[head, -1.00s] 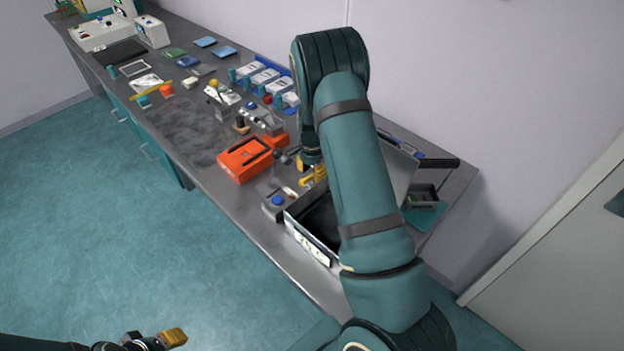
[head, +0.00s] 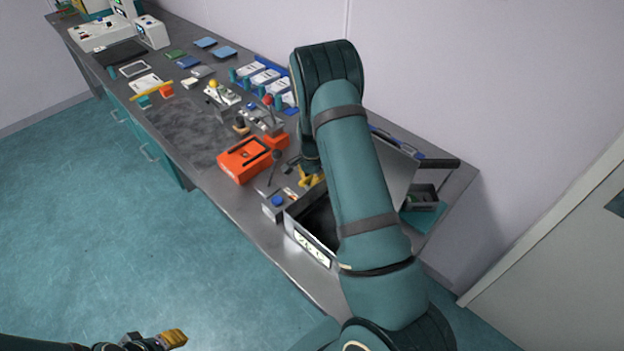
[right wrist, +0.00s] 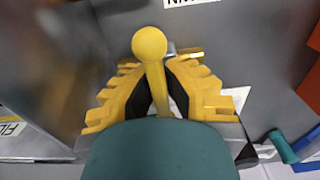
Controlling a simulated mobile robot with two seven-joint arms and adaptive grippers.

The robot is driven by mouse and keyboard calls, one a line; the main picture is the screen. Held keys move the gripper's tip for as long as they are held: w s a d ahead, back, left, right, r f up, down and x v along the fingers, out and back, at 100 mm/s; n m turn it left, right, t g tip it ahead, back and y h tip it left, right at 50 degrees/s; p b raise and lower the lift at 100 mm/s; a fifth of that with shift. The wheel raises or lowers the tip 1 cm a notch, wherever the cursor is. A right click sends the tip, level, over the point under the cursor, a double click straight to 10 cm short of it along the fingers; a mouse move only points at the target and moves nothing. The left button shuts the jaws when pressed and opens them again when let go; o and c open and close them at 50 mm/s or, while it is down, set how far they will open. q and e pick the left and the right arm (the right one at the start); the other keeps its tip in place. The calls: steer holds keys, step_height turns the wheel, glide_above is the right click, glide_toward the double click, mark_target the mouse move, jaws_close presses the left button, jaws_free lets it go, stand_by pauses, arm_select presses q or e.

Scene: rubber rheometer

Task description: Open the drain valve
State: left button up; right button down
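A yellow lever with a ball knob (right wrist: 150,43) stands out in the right wrist view; I take it for the drain valve's handle. My right gripper (right wrist: 156,72) has its yellow fingers on both sides of the stem, tips drawn in close against it just below the ball. The stem's lower end is hidden behind the gripper body. In the head view the right gripper (head: 310,178) is low over a grey unit (head: 272,208) with a blue button, and the lever is not distinguishable there. My left gripper (head: 172,338) is at the bottom left, away from the bench.
An orange box (head: 243,162) lies left of the right gripper. A dark-knobbed rod (head: 275,156) stands between them. An open grey case (head: 312,246) with a display is in front, partly hidden by my arm.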

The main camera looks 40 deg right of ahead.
steer(key=shift+n, duration=0.3)
steer(key=n+b, duration=0.2)
steer(key=n, duration=0.1)
steer(key=shift+n, duration=0.3)
steer(key=n+b, duration=0.2)
steer(key=n, duration=0.3)
steer(key=n+b, duration=0.1)
steer(key=n, duration=0.3)
steer(key=shift+n+b, duration=0.55)
steer(key=shift+n, duration=1.75)
steer(key=c, duration=1)
jaws_free()
